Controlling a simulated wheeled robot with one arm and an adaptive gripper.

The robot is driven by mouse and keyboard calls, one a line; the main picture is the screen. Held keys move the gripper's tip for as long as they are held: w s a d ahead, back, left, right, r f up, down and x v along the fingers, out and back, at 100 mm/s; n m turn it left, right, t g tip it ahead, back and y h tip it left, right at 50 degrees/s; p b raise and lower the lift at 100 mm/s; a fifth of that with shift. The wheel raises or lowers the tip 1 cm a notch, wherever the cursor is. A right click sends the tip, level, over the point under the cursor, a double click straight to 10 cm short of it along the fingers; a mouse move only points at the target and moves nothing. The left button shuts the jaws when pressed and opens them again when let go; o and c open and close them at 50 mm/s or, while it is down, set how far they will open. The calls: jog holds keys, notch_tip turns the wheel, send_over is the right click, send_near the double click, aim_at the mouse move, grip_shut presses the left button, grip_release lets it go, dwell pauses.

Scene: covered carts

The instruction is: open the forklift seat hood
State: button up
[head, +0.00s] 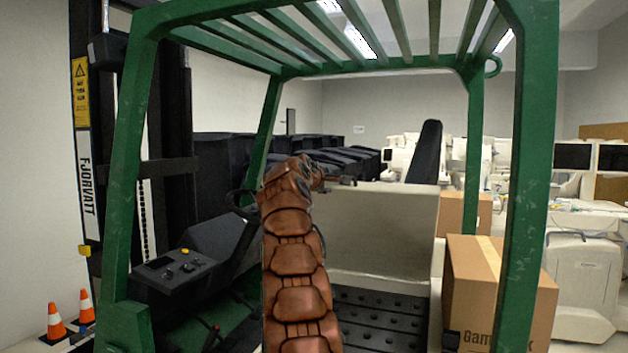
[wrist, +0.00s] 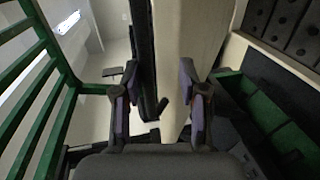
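The forklift seat hood (head: 385,235) is a pale beige box inside the green cage, with a black seat back (head: 425,152) rising above its far right part. It looks closed. My copper-coloured arm reaches up in front of it. My gripper (head: 340,182) is small and mostly hidden beyond the arm's end, by the hood's upper left edge. In the wrist view my gripper (wrist: 158,105) has its two purple-padded fingers apart. The beige hood (wrist: 195,45) runs beyond and partly between them, beside a dark strip. I cannot tell whether a finger touches it.
The green cage posts (head: 532,180) and roof bars frame the opening. A black console (head: 185,262) and steering wheel (head: 243,203) are at left. The studded black floor (head: 380,318) lies below the hood. Cardboard boxes (head: 480,270) stand at right, traffic cones (head: 56,322) at lower left.

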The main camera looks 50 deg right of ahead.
jog(key=v, duration=1.1)
dwell(0.4)
dwell(0.6)
jog(key=s+a+f+m+y, duration=0.1)
jog(key=s+a+f+y, duration=0.15)
jog(key=a+f, duration=0.65)
jog(key=s+a+f+y+b, duration=0.1)
jog(key=a+f+y, duration=0.2)
jog(key=a+f, duration=0.6)
jog(key=s+a+f+m+y, duration=0.1)
jog(key=s+a+f+y, duration=0.15)
jog(key=a+f, duration=0.65)
jog(key=s+a+f+g+y, duration=0.2)
jog(key=s+a+f, duration=0.3)
jog(key=s+a, duration=0.3)
jog(key=s+a+f+g+y, duration=0.2)
jog(key=s+a+f, duration=0.3)
jog(key=s+a, duration=0.3)
jog(key=s+a+f+m+g+y, duration=0.1)
jog(key=s+a+f+g+y, duration=0.1)
jog(key=s+a+f, duration=0.4)
jog(key=s+a+y+b, duration=0.1)
jog(key=s+a, duration=0.2)
jog(key=a, duration=0.2)
jog(key=shift+s+d, duration=0.1)
jog(key=shift+d, duration=0.05)
